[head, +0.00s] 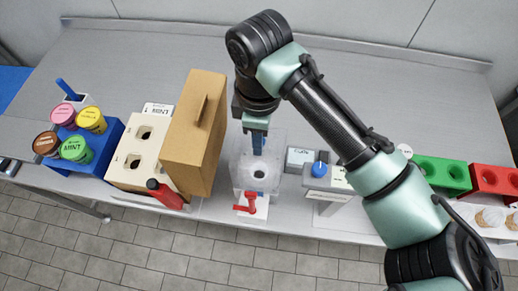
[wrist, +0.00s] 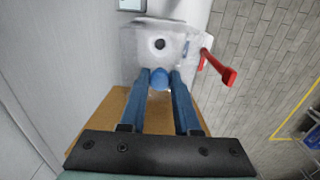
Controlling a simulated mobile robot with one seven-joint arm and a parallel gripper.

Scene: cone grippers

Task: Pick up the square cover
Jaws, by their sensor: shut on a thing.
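The square cover (head: 244,172) looks like a pale, see-through square piece with a dark round hole in it. It also shows in the wrist view (wrist: 137,41), just beyond my fingertips. My gripper (head: 258,142) is above it in the head view, pointing down. In the wrist view my two blue fingers (wrist: 160,79) are shut on a round blue knob (wrist: 159,79) at the cover's near side. The knob is partly hidden by the fingers. I cannot tell whether the cover is resting on the clear container below or raised from it.
A red tap (head: 249,203) sticks out at the front below the cover. A tall brown box (head: 190,135) stands close on the left, beside a cream block with holes (head: 131,158). A grey unit with a blue knob (head: 322,181) is on the right. The rear counter is clear.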

